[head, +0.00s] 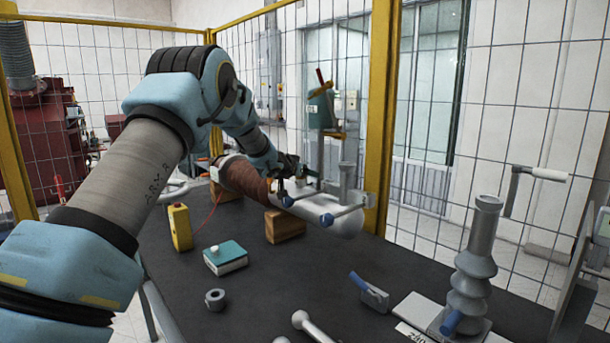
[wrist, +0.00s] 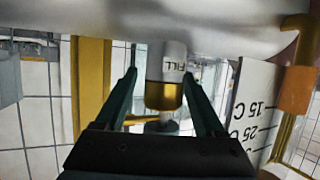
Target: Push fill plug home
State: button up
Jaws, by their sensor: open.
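The fill port shows in the wrist view as a white collar marked FILL (wrist: 174,66) on the pale bushing body (wrist: 170,20). A brass-coloured fitting (wrist: 163,95) adjoins the collar, with a small grey piece and a dark round end (wrist: 162,126) beyond it. I cannot tell which of these is the fill plug or how deep it sits. My gripper (wrist: 160,80) is open, one dark green finger on each side of the fitting, with visible gaps. In the head view my gripper (head: 286,168) is at the brown and grey bushing (head: 340,220); the port is hidden there.
A card with temperature marks (wrist: 257,110) stands close beside the fingers. Blue-handled valves (head: 328,218) and an upright grey fitting (head: 347,180) are near my gripper. A wooden block (head: 285,227) supports the bushing. A yellow box (head: 180,228) and teal box (head: 226,258) stand on the dark table.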

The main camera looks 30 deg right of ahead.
jog(key=shift+a, duration=0.1)
jog(key=b+v, duration=0.3)
jog(key=v, duration=0.7)
jog(key=shift+s+a, duration=0.2)
jog(key=shift+r, duration=0.2)
jog(key=s+a+f+n+y, duration=0.1)
jog(key=a+f+n+y, duration=0.25)
jog(key=a, duration=1.05)
jog(key=a+f+n+y, duration=0.2)
jog(key=a+f+y, duration=0.25)
jog(key=a, duration=0.85)
jog(key=s+a+f+n+g+y, duration=0.1)
jog(key=s+a+f+n+g, duration=0.1)
jog(key=s+a, duration=0.8)
jog(key=s+a+f+n+g+y, duration=0.2)
jog(key=s+a+f, duration=0.3)
jog(key=s+a, duration=0.5)
jog(key=s+g, duration=0.1)
jog(key=s, duration=0.2)
jog(key=shift+s+n+g, duration=0.2)
jog(key=shift+n+g, duration=0.1)
jog(key=shift+n, duration=0.05)
